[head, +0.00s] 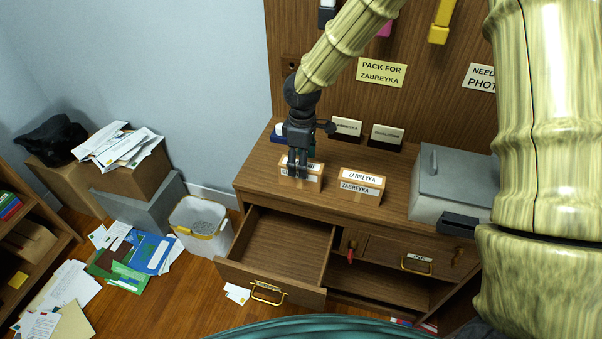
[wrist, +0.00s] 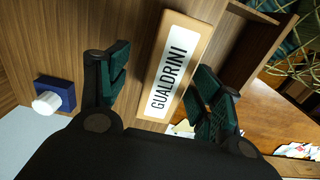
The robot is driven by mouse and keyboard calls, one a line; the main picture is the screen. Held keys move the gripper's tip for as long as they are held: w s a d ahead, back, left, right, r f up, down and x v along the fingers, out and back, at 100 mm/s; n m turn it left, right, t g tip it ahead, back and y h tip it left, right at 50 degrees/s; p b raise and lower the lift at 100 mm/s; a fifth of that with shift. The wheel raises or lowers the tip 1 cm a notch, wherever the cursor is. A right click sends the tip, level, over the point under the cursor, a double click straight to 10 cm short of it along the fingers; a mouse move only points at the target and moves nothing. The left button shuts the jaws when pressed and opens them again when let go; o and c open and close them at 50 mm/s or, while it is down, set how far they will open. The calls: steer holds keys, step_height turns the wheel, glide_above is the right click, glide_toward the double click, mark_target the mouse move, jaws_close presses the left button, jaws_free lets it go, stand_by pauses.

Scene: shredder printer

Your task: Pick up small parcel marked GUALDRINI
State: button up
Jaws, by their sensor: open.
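The small parcel marked GUALDRINI (wrist: 172,66) is a brown box with a white label, and it lies between my open fingers in the wrist view. In the head view the same parcel (head: 314,178) stands on the cabinet top, with my gripper (head: 297,167) right over it and hiding part of its label. My gripper also shows in the wrist view (wrist: 163,88), its two green-padded fingers spread to either side of the parcel. I cannot tell whether the fingers touch it.
A similar parcel marked ZABREYKA (head: 361,186) stands just to the right. A grey machine (head: 450,185) stands further right on the cabinet top. Two small signs (head: 347,127) stand behind. A drawer (head: 285,250) hangs open below. A blue block with a white knob (wrist: 53,96) is nearby.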

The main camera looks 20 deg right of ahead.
steer(key=shift+s+a+f+p, duration=0.15)
steer(key=shift+f+p, duration=0.15)
steer(key=shift+f, duration=0.95)
steer(key=shift+s+f+p, duration=0.15)
steer(key=shift+f+p, duration=0.15)
steer(key=shift+f, duration=0.95)
steer(key=c, duration=1.2)
